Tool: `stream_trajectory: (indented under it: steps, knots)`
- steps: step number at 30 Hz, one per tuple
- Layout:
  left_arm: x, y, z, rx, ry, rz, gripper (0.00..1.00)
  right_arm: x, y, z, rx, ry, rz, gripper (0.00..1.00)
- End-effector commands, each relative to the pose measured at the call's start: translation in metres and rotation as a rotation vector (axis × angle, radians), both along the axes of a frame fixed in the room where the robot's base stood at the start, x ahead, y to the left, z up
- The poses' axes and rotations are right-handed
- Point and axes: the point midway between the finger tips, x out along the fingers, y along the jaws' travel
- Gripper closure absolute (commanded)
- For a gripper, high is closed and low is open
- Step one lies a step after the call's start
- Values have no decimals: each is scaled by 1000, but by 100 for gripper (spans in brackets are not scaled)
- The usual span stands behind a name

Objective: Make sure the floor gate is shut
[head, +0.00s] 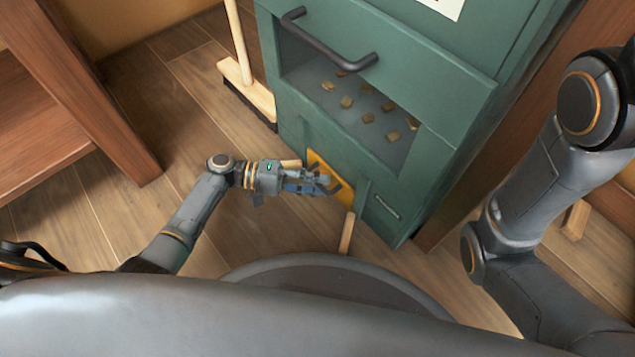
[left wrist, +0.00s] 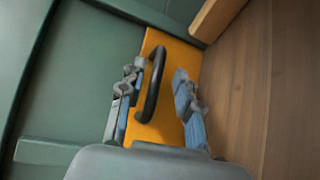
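The floor gate is an orange panel (head: 317,160) low on the front of the green cabinet (head: 300,118). In the left wrist view the orange panel (left wrist: 172,65) carries a dark curved handle (left wrist: 152,88). My left gripper (head: 333,186) is at the panel. In the left wrist view its fingers (left wrist: 158,102) are spread, one on each side of the handle, and do not visibly clamp it. The panel's lower edge is partly hidden in the head view; I cannot tell whether the gate is fully shut. My right arm shows at the right, but its gripper is out of frame.
Above the gate, a window (head: 345,100) shows several small chunks inside, with a dark bar handle (head: 325,45) above. A broom (head: 246,85) stands left of the cabinet. A wooden stick (head: 346,233) is near its base. Wooden furniture (head: 85,90) stands left; floor between is clear.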

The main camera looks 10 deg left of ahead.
Motion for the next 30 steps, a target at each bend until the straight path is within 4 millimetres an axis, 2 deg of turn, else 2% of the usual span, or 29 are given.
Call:
stream_trajectory:
  steps: [12,16,21,30]
  knots:
    - [-9,80,10,4,2,3,66,0,0,0,-2,-1,-1,41]
    - [-12,100,13,4,2,2,66,0,1,0,-2,-1,-1,41]
    - [-13,113,15,3,2,2,66,0,1,0,-2,-1,-1,41]
    - [-13,114,15,2,1,2,66,0,1,0,-2,-2,-1,41]
